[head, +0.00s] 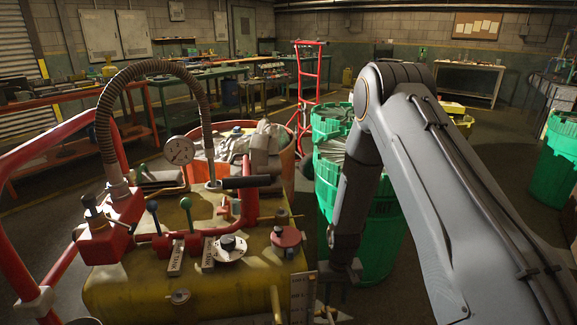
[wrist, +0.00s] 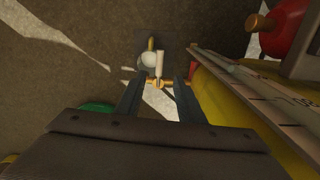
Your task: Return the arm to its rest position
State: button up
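My arm comes in from the right in the head view, bends at the elbow and hangs down beside the yellow tank (head: 130,290). My gripper (head: 342,272) is low, at the tank's right side; its fingertips are not clear there. In the wrist view my gripper (wrist: 158,88) has its two fingers apart. A brass valve (wrist: 160,82) with a pale lever (wrist: 160,64) shows between the fingers, sticking out from the yellow tank. Whether a finger touches the valve I cannot tell.
Green drums (head: 380,235) stand close behind and right of my forearm. A red-orange bin (head: 285,165) with cloths is behind the tank. A gauge strip (wrist: 250,85) runs along the tank's side. A red hand truck (head: 308,85) stands farther back.

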jog(key=s+d+r+p, duration=0.1)
jog(key=s+r, duration=0.3)
jog(key=r, duration=0.7)
jog(key=s+d+r+p, duration=0.1)
jog(key=s+r, duration=0.3)
jog(key=r, duration=0.8)
jog(key=s+d+r+m+p, duration=0.1)
jog(key=s+r+p, duration=0.1)
jog(key=s+r, duration=1)
jog(key=s, duration=0.3)
jog(key=shift+d, duration=0.3)
